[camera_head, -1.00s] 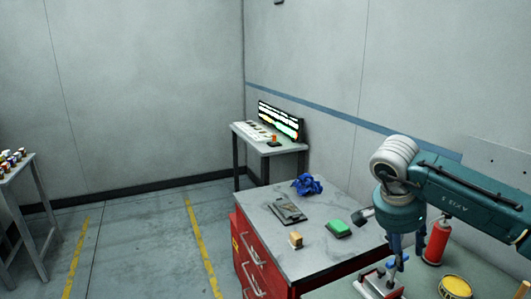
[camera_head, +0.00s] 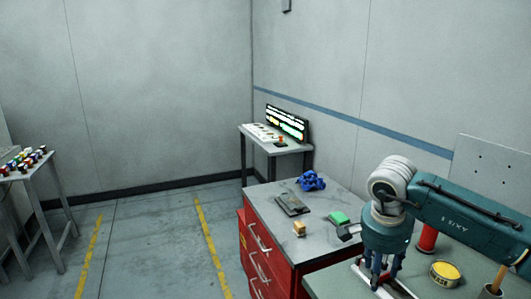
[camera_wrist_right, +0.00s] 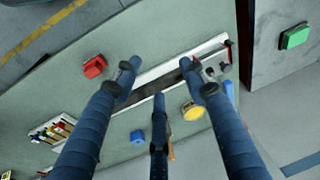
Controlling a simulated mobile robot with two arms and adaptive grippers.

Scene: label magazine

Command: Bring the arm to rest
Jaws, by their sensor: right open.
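My right arm comes in from the right in the head view, teal with a pale ribbed joint. Its gripper (camera_head: 385,274) points down over the green-grey bench (camera_wrist_right: 130,30). In the right wrist view, the gripper (camera_wrist_right: 159,78) has its blue fingers spread, with nothing between them. A long metal rail with a dark slot (camera_wrist_right: 165,75) lies on the bench beneath the fingers. I cannot tell how far above it the fingertips are. The rail also shows in the head view (camera_head: 401,290), partly hidden by the gripper. My left gripper is out of view.
Open floor (camera_head: 145,245) lies left.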

